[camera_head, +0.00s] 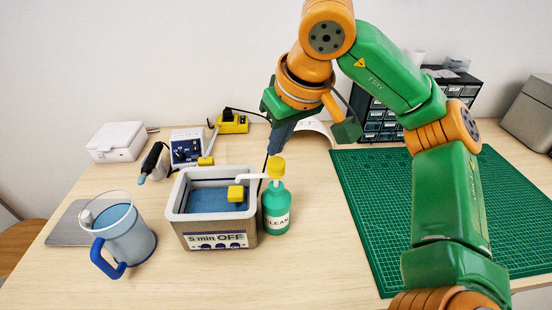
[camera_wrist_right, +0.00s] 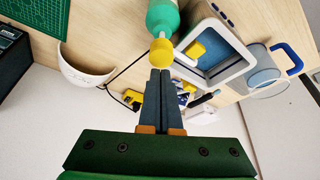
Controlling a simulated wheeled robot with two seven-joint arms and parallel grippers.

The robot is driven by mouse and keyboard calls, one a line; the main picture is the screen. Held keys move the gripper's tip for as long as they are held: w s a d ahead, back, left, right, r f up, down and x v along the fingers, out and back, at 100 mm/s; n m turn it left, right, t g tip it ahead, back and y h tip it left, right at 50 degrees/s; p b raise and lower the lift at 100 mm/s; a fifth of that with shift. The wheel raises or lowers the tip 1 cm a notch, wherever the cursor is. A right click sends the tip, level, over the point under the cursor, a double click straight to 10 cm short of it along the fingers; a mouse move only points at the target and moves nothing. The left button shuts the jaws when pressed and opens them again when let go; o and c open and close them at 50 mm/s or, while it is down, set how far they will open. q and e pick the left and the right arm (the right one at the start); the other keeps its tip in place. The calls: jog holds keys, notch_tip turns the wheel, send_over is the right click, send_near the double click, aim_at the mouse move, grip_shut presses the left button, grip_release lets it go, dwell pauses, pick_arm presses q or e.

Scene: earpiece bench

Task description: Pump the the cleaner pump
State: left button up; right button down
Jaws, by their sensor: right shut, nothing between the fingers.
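The cleaner pump is a green bottle (camera_head: 277,211) with a white label, a yellow pump head (camera_head: 276,167) and a pale spout reaching left over the cleaner tank. It stands upright just right of the tank. My right gripper (camera_head: 274,153) is shut and empty, pointing down, with its fingertips just above and behind the yellow head. In the right wrist view the closed fingertips (camera_wrist_right: 160,74) are at the edge of the yellow head (camera_wrist_right: 160,52); I cannot tell whether they touch. The green bottle (camera_wrist_right: 162,18) shows beyond. My left gripper is not in view.
The ultrasonic cleaner tank (camera_head: 213,217) holds blue liquid and a yellow block (camera_head: 236,194). A clear jug (camera_head: 120,233) with a blue handle stands to its left. A green cutting mat (camera_head: 370,215) lies right. A white bowl (camera_head: 317,129) and a soldering station (camera_head: 187,147) stand behind.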

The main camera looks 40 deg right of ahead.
jog(key=shift+f, duration=0.15)
jog(key=shift+f+b, duration=1)
jog(key=shift+f, duration=0.05)
jog(key=shift+r+p, duration=1.3)
jog(key=shift+p, duration=0.05)
jog(key=shift+f, duration=0.1)
jog(key=shift+f+b, duration=1.15)
jog(key=shift+f, duration=0.1)
jog(key=shift+r+p, duration=1.25)
